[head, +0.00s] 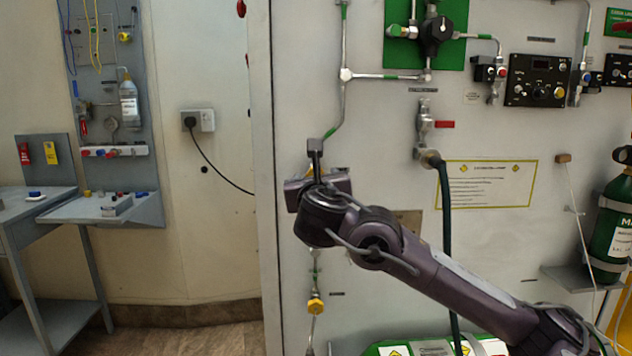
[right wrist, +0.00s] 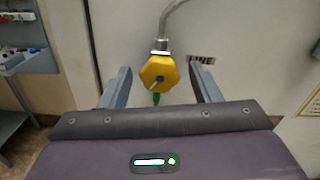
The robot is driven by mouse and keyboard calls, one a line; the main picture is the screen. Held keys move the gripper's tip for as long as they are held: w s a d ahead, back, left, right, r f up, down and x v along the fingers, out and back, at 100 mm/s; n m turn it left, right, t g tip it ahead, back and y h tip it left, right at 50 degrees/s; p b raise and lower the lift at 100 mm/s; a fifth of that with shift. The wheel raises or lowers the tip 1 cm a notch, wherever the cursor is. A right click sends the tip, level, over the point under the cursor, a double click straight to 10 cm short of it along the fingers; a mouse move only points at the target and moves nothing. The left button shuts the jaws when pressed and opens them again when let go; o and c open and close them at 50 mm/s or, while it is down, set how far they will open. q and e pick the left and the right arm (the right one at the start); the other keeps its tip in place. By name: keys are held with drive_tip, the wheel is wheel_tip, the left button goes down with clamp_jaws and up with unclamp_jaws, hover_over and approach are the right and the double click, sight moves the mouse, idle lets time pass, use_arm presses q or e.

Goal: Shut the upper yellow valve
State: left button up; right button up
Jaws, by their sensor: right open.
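The upper yellow valve (right wrist: 159,73) is a yellow knob on a metal pipe, seen in the right wrist view between the two fingers of my right gripper (right wrist: 164,80). The fingers are open, one on each side of the knob, and I see gaps between them and it. In the head view my right gripper (head: 316,165) is up at the panel's left part and hides most of this valve; only a bit of yellow shows. A second, lower yellow valve (head: 316,305) is below on the same pipe line. My left gripper is not in view.
The white panel (head: 390,125) carries pipes, a black hose (head: 446,230) and a black control box (head: 538,80). A green cylinder (head: 612,225) stands at the right. Grey workbenches (head: 75,208) are at the left, with clear floor between them and the panel.

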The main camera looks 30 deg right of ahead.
drive_tip(key=c, duration=1)
